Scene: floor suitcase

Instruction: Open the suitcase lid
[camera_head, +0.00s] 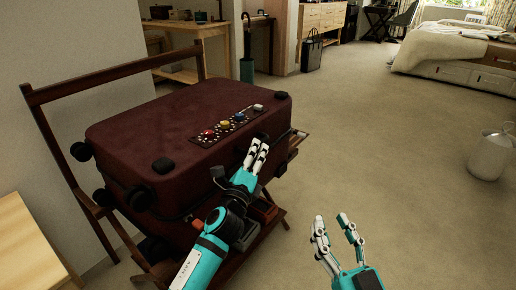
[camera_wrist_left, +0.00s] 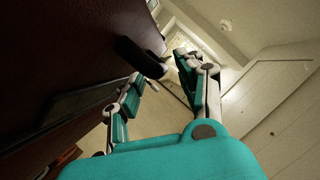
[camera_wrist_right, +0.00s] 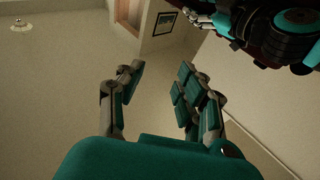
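The dark red suitcase (camera_head: 150,125) lies flat on a wooden rack, its lid appearing shut. A strip with coloured knobs (camera_head: 228,127) sits on its top. My left gripper (camera_head: 260,148) is at the suitcase's front side, near the top edge. In the left wrist view the suitcase side (camera_wrist_left: 60,50) fills the left, and a dark protruding part (camera_wrist_left: 138,57) of it shows just beyond my spread fingers (camera_wrist_left: 158,82). I cannot tell whether they touch it. My right gripper (camera_head: 333,226) is open and empty over the floor, right of the suitcase; its fingers stand apart in the right wrist view (camera_wrist_right: 158,82).
The wooden rack (camera_head: 45,95) has a raised back frame behind the suitcase. A wooden table edge (camera_head: 28,250) is at the lower left. A pale metal can (camera_head: 490,157) stands on the floor at the right. The floor between is clear.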

